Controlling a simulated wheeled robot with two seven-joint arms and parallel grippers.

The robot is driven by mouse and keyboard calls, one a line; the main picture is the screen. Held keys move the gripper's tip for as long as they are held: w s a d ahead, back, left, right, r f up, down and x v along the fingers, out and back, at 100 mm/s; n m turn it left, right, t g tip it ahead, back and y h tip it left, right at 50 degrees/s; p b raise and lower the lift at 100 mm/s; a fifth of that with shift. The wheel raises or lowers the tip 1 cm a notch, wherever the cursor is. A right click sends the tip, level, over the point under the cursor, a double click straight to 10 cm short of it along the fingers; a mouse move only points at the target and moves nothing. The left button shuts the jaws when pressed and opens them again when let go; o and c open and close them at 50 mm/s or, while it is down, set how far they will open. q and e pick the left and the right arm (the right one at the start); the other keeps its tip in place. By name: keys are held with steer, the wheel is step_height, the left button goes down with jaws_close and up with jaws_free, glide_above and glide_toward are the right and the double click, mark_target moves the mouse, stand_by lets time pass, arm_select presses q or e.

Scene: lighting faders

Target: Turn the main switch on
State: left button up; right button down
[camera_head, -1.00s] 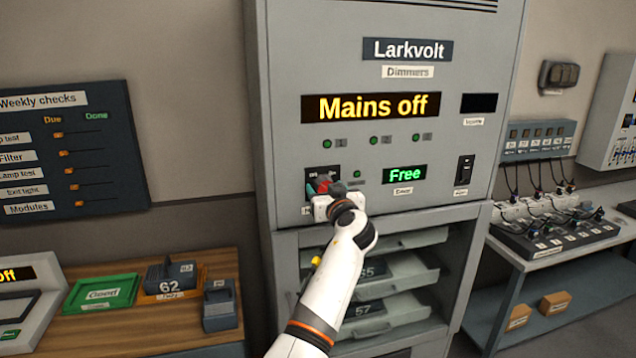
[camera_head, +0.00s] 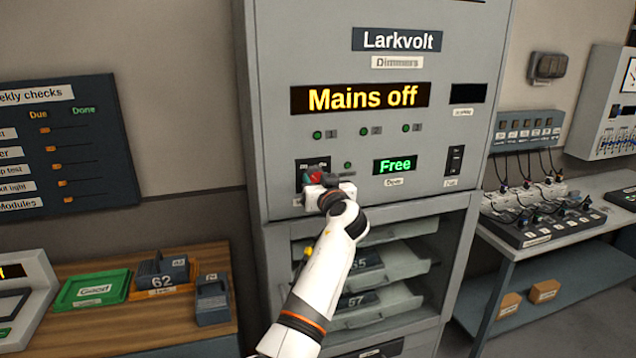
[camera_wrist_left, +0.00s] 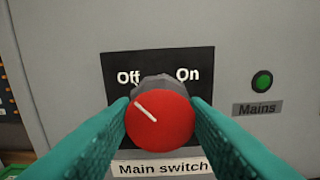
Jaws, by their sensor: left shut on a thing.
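The main switch (camera_wrist_left: 160,122) is a red round knob on a black plate marked Off and On in the left wrist view. Its white pointer line slants up and left, toward Off. My left gripper (camera_wrist_left: 160,128) has its teal fingers on both sides of the knob, shut on it. In the head view, my left gripper (camera_head: 314,180) is at the black switch plate on the cabinet front and hides most of the knob. The display (camera_head: 361,97) reads "Mains off". My right gripper is in neither view.
The grey Larkvolt cabinet (camera_head: 275,120) has open shelves with trays (camera_head: 375,262) below its panel. A "Free" display (camera_head: 395,166) and a black rocker switch (camera_head: 455,160) sit right of the knob. A wooden bench (camera_head: 130,325) stands left, with a green tray (camera_head: 92,290).

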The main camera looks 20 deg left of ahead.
arm_select(q)
steer(key=shift+m+b, duration=0.5)
steer(key=shift+m, duration=1.4)
steer(key=shift+m+b, duration=0.3)
steer(key=shift+m, duration=0.6)
steer(key=m, duration=0.2)
steer(key=shift+r+m, duration=0.15)
steer(key=shift+m, duration=0.25)
steer(key=m+p, duration=0.1)
steer(key=m, duration=0.3)
steer(key=shift+r+m+p, duration=0.1)
steer(key=shift+m+p, duration=0.2)
steer(key=shift+p, duration=0.05)
steer(key=shift+m+p, duration=0.95)
steer(key=shift+m, duration=1.15)
